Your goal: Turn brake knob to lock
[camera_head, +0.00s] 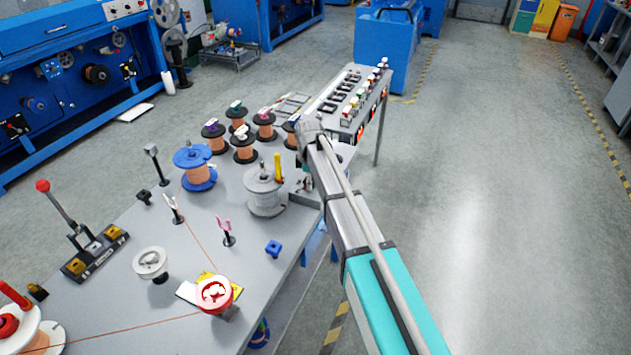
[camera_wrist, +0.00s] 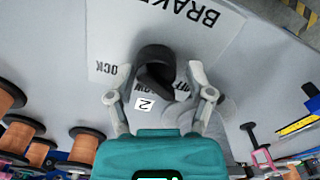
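In the wrist view, the brake knob (camera_wrist: 155,70) is a dark round knob with a raised grip bar on a pale label plate (camera_wrist: 120,35). Upside-down "BRAKE" letters show above it, part of "LOCK" to its left and partly covered letters to its right. A small "2" tag lies below the knob. My gripper (camera_wrist: 157,72) is open, with one finger on each side of the knob and a visible gap to each. In the head view my arm reaches to the right edge of the table; the brake knob cannot be made out there.
The grey table (camera_head: 195,240) carries a grey spool (camera_head: 264,195), a blue-flanged spool (camera_head: 196,168), several copper-wire spools, pulleys and a red-knobbed lever (camera_head: 60,205). A side bench (camera_head: 335,105) stands beyond my arm. Open floor (camera_head: 500,200) lies to the right.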

